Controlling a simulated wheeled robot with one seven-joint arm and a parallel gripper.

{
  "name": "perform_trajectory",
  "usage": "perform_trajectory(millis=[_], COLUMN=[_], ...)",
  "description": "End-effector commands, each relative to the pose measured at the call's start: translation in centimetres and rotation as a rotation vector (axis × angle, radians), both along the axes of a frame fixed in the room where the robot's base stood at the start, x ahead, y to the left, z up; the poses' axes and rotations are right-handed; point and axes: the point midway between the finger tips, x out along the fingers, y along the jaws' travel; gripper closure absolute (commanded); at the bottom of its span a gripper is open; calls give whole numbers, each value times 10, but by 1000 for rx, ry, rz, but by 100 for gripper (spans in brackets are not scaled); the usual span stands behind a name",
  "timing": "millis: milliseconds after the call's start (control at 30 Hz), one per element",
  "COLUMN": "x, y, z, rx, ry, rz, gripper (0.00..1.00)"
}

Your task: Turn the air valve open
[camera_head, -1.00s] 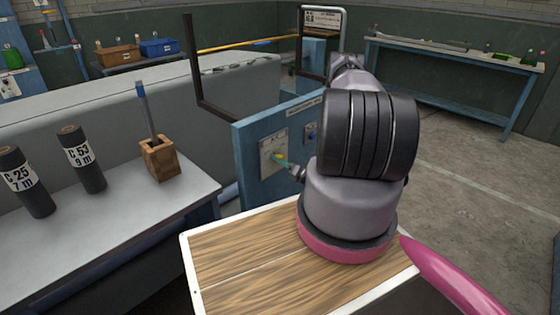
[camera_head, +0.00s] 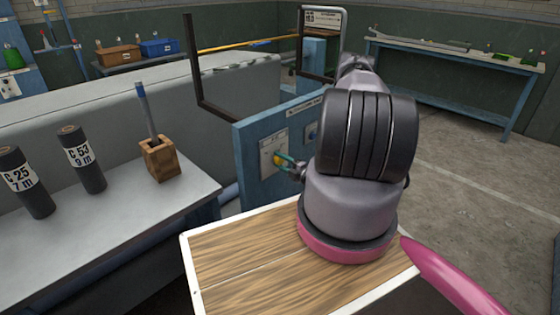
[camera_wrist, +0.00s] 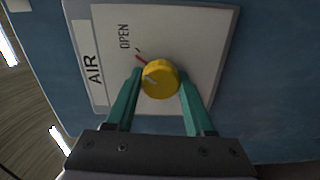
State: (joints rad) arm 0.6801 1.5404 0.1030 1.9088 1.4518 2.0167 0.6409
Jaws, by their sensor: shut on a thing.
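The air valve is a round yellow knob (camera_wrist: 160,79) on a pale plate (camera_wrist: 206,45) with the words AIR and OPEN, fixed to a blue panel. My gripper (camera_wrist: 160,73) has its two teal fingers shut on the knob, one on each side. A pale pointer line on the knob faces the left of the wrist view. A short red mark (camera_wrist: 141,58) lies on the plate just above the knob, on the OPEN side. In the head view the knob (camera_head: 278,160) shows small beside my fingertips, and my arm hides part of the panel.
On the left, a grey bench (camera_head: 120,225) carries two dark labelled cylinders (camera_head: 82,160) and a wooden block (camera_head: 159,160). Open floor lies to the right.

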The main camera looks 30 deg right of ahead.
Motion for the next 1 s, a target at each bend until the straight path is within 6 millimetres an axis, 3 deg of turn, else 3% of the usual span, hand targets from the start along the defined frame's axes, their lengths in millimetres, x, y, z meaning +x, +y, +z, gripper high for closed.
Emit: perform_trajectory(millis=[367, 900, 933, 1000], x=[-1, -1, -1, 0], y=[3, 3, 3, 3], z=[1, 2, 2, 2], rx=[153, 177, 177, 176], ry=[56, 62, 62, 62], rz=[9, 8, 8, 8], gripper=[100, 100, 42, 17])
